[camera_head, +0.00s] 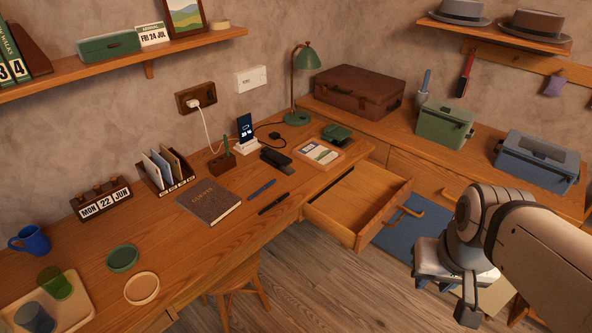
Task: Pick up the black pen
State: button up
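The black pen (273,203) lies flat on the wooden desk near its front edge, right of a brown notebook (208,201). A blue pen (262,189) lies just behind it, roughly parallel and apart from it. My gripper (445,298) hangs at the lower right, over the floor and well to the right of the black pen. Its two fingers appear spread apart with nothing between them, so it looks open and empty.
An open, empty-looking drawer (345,207) juts out right of the black pen, between it and my gripper. A stool (238,290) stands under the desk front. A pen holder (222,163), phone stand (245,145) and dark case (276,158) stand behind the pens.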

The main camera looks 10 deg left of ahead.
aim_at(286, 195)
jog(key=z, duration=0.1)
jog(key=k, duration=0.4)
jog(key=u, duration=0.75)
jog(key=i, duration=1.35)
jog(key=u, duration=0.25)
jog(key=k, duration=0.9)
jog(key=u, duration=0.05)
jog(key=i, duration=0.5)
jog(key=u, duration=0.05)
